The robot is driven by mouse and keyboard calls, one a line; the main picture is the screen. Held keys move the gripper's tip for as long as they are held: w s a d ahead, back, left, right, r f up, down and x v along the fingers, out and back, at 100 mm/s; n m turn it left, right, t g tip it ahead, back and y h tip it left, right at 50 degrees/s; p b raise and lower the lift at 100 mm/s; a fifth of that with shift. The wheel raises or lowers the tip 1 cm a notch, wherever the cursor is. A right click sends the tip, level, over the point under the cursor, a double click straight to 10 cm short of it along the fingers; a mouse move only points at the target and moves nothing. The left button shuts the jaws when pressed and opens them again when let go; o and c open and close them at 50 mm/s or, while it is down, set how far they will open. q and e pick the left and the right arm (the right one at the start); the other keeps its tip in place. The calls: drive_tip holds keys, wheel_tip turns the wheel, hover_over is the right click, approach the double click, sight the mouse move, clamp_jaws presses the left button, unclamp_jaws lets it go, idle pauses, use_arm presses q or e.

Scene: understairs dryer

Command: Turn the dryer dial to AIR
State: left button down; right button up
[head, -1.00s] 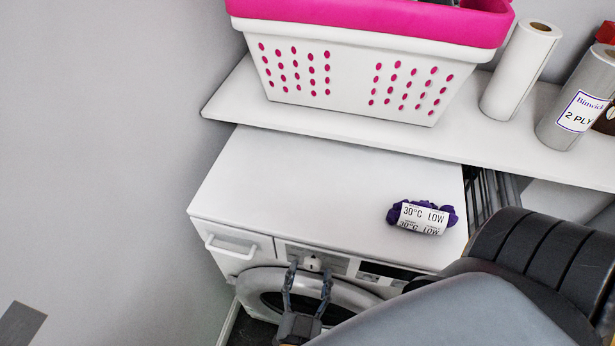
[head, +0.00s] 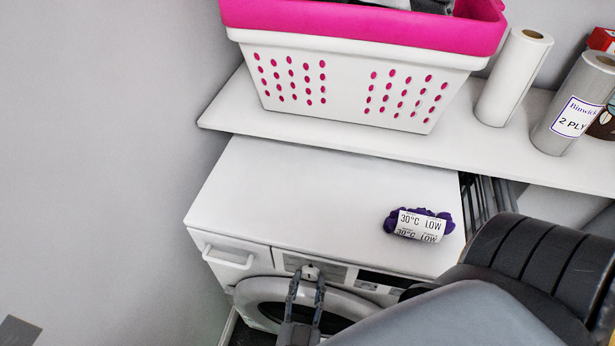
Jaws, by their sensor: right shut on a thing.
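The white dryer (head: 310,205) stands under the shelf, its control panel on the front edge. The round white dial (head: 310,271) is in the panel's middle, above the door. My right gripper (head: 309,277) reaches up from below in front of the panel, its two dark fingers shut on the dial from left and right. The dial's markings are too small to read, so I cannot tell its setting. My left gripper is out of view.
A purple bundle with a "30°C LOW" label (head: 419,225) lies on the dryer top. A pink and white basket (head: 345,85) and paper rolls (head: 514,78) stand on the shelf (head: 300,130) above. A drawer handle (head: 228,258) is left of the dial. My right arm covers the lower right.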

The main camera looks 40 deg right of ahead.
drive_tip(key=n, duration=0.7)
drive_tip(key=shift+d+r+n+g, duration=0.1)
drive_tip(key=shift+r+n+g, duration=0.05)
drive_tip(key=shift+n+g, duration=0.25)
drive_tip(key=n+p, duration=0.2)
drive_tip(key=n, duration=0.2)
drive_tip(key=shift+r, duration=0.1)
drive_tip(key=shift+n+g+p, duration=0.4)
drive_tip(key=shift+n+p, duration=0.5)
drive_tip(key=shift+n, duration=1.4)
drive_tip(key=o, duration=1.1)
drive_tip(key=shift+o, duration=0.2)
